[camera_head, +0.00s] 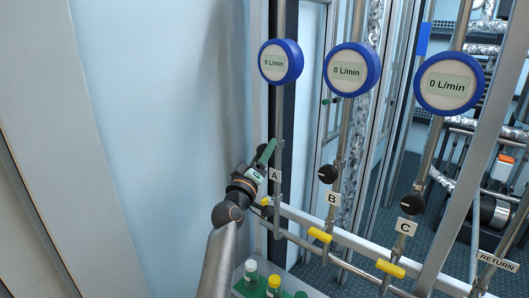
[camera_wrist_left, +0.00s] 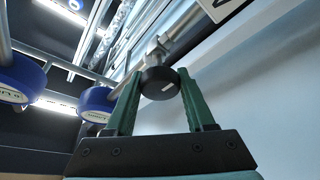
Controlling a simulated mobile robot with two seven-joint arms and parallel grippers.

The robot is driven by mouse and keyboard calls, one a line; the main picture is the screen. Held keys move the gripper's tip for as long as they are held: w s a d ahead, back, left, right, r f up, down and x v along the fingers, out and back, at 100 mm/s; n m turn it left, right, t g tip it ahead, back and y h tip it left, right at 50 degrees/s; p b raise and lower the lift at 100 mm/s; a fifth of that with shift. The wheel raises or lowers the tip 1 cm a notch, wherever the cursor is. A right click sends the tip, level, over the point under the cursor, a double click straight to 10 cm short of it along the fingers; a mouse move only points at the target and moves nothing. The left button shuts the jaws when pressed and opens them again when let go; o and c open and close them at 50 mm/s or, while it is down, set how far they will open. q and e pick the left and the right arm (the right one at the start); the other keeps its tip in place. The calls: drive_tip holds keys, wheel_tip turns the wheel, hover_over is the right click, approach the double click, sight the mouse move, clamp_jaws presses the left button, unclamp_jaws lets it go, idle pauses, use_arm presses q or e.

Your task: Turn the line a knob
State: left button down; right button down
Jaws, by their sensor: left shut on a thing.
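My left gripper (camera_head: 266,152) reaches in from the lower left to line A, just above the label A (camera_head: 275,175). The gripper hides this knob in the head view. My right gripper is not in view.
Line B has a black knob (camera_head: 328,174) and a gauge (camera_head: 352,70) at 0 L/min. Line C has a black knob (camera_head: 412,204) and a gauge (camera_head: 449,83) at 0 L/min. Yellow valve handles (camera_head: 320,235) sit lower on the pipes. A pale wall (camera_head: 160,130) stands left. Capped bottles (camera_head: 273,284) stand below.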

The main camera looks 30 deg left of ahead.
use_arm(q)
drive_tip(key=shift+c, duration=1.3)
unclamp_jaws()
